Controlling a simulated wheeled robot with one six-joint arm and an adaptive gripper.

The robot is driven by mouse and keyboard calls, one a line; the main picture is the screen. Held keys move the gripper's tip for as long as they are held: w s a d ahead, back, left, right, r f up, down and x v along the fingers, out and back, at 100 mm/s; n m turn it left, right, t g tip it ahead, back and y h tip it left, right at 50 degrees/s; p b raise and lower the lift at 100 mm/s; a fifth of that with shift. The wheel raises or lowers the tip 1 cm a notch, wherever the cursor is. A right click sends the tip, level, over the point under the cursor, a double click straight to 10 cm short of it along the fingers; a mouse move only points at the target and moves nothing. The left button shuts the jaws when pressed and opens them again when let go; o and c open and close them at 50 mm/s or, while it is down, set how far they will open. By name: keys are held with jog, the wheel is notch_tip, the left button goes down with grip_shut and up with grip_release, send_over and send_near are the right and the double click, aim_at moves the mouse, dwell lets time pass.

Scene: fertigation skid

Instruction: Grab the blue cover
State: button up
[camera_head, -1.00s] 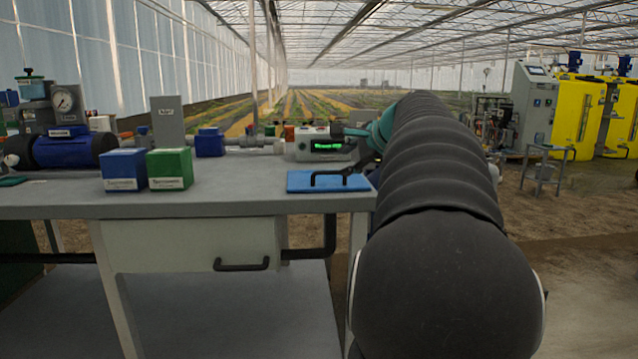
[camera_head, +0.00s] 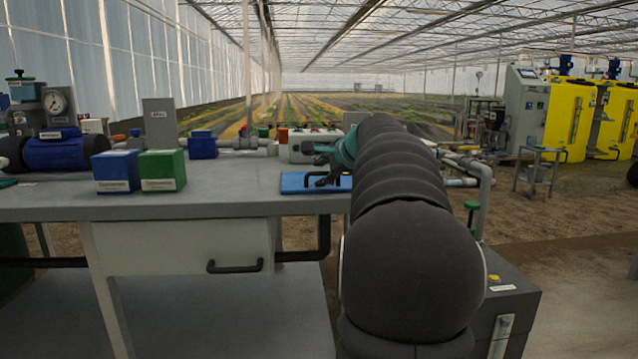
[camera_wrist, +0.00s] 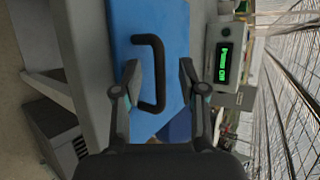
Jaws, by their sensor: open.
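The blue cover (camera_head: 291,187) is a flat blue plate with a black bar handle, lying on the grey bench near its right end. In the wrist view the cover (camera_wrist: 182,28) fills the upper middle and its black handle (camera_wrist: 160,76) shows between my fingers. My gripper (camera_head: 322,172) is over the cover, by the handle. In the wrist view my gripper (camera_wrist: 158,70) has its fingers apart, one on each side of the handle's long bar. Nothing is held. I cannot tell whether the fingertips are down at handle depth. In the head view my gripper partly hides the handle.
A grey box with a lit green display (camera_wrist: 222,64) stands just behind the cover. Blue (camera_head: 117,171) and green (camera_head: 162,170) boxes stand left on the bench (camera_head: 230,190). The bench top between them and the cover is clear. A drawer handle (camera_head: 235,266) sticks out in front.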

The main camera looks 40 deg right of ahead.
grip_shut()
jog(key=shift+r, duration=0.15)
